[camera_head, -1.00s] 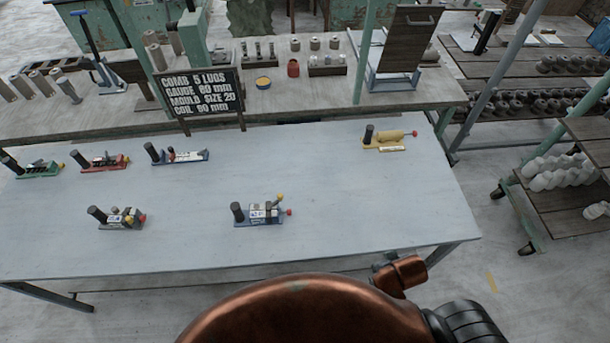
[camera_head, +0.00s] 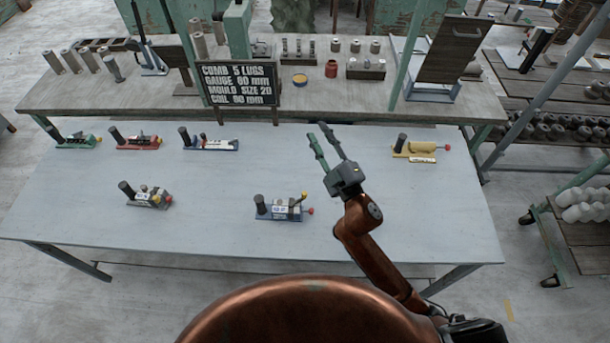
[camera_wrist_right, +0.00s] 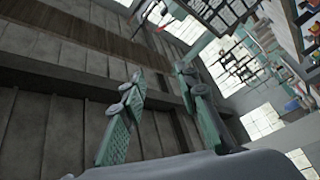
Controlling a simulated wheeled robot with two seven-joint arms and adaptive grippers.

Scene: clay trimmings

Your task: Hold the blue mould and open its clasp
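Two devices with blue bases stand on the pale table. One blue mould (camera_head: 282,208) is at the front middle, with a dark upright cylinder at its left end and yellow and red knobs at its right. Another blue-based mould (camera_head: 210,143) is in the back row, with a dark cylinder and a lighter body. My right gripper (camera_head: 318,133) is open and empty above the table, to the right of and beyond the front blue mould. Its two green fingers stand apart in the wrist view (camera_wrist_right: 160,78), with nothing between them. My left gripper is out of view.
Green (camera_head: 78,141), red (camera_head: 137,141), grey (camera_head: 150,197) and yellow (camera_head: 420,149) moulds share the table (camera_head: 230,240). A cluttered bench (camera_head: 300,105) lies behind. Racks are on the right. The table's front right is bare.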

